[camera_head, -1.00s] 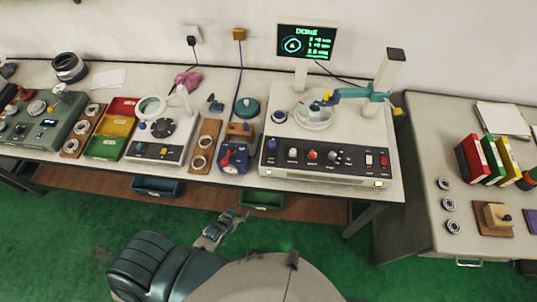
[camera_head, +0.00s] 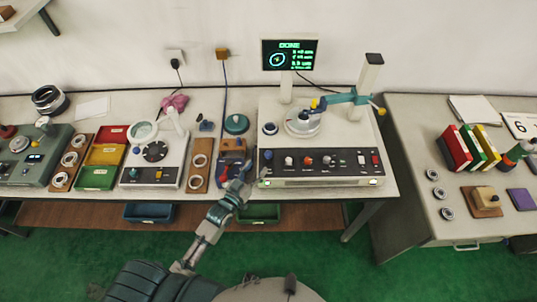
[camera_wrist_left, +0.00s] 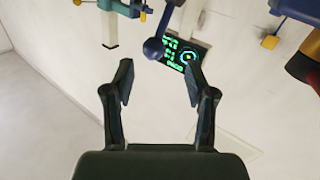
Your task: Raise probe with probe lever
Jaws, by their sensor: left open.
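The measuring machine (camera_head: 365,183) stands on the bench with a row of controls along its front. Its teal probe arm (camera_head: 345,97) reaches left from a white column, with its yellow-tipped end over a ring on the round stage (camera_head: 303,122). A blue-knobbed lever (camera_head: 268,155) is at the left end of the front panel; a dark blue ball knob (camera_wrist_left: 153,47) shows beyond my fingers in the left wrist view. My left gripper (camera_head: 241,170) is open and empty, just left of that lever. Its spread fingers (camera_wrist_left: 160,85) show in the left wrist view. My right gripper is out of view.
A wooden ring board (camera_head: 200,165) and a smaller white machine (camera_head: 155,175) stand to the left. A second table (camera_head: 420,215) is at right.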

